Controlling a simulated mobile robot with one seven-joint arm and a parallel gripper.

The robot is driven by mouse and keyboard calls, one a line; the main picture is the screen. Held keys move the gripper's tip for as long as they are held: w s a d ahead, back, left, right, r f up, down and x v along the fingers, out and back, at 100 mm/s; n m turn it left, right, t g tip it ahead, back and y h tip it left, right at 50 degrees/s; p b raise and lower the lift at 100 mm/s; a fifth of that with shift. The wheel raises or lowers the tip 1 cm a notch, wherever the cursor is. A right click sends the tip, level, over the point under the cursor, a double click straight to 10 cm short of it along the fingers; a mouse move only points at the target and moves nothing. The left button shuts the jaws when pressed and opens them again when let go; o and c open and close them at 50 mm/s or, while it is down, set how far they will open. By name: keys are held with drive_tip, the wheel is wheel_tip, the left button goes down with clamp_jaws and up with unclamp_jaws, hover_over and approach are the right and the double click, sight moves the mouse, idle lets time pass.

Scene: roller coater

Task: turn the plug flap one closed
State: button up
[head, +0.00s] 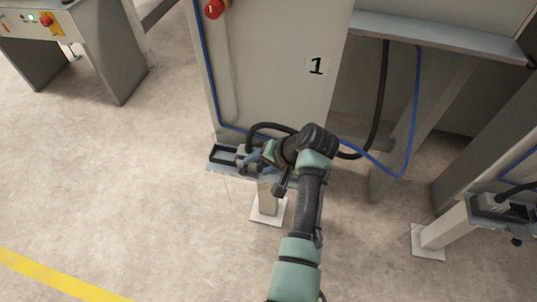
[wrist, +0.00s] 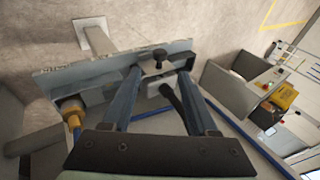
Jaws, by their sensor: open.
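The plug station is a grey bracket shelf (head: 219,157) on a short post, in front of the machine panel marked 1. In the head view my gripper (head: 250,160) is low over this shelf and its blue-grey fingers hide part of the plug fittings. In the wrist view my gripper (wrist: 159,74) is open, its two fingers apart at the shelf. A small dark knob (wrist: 160,56) shows between and just beyond the fingertips, with nothing visibly gripped. I cannot clearly tell the plug flap from the other grey fittings or see its angle.
A black cable (head: 381,95) and a blue hose (head: 417,100) hang near my arm. An orange-brown fitting (wrist: 72,110) is left of the fingers in the wrist view. A similar bracket (head: 505,207) stands at right. The floor at left (head: 110,190) is clear.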

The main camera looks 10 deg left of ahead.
drive_tip(key=shift+p+v, duration=0.5)
drive_tip(key=shift+v, duration=2.25)
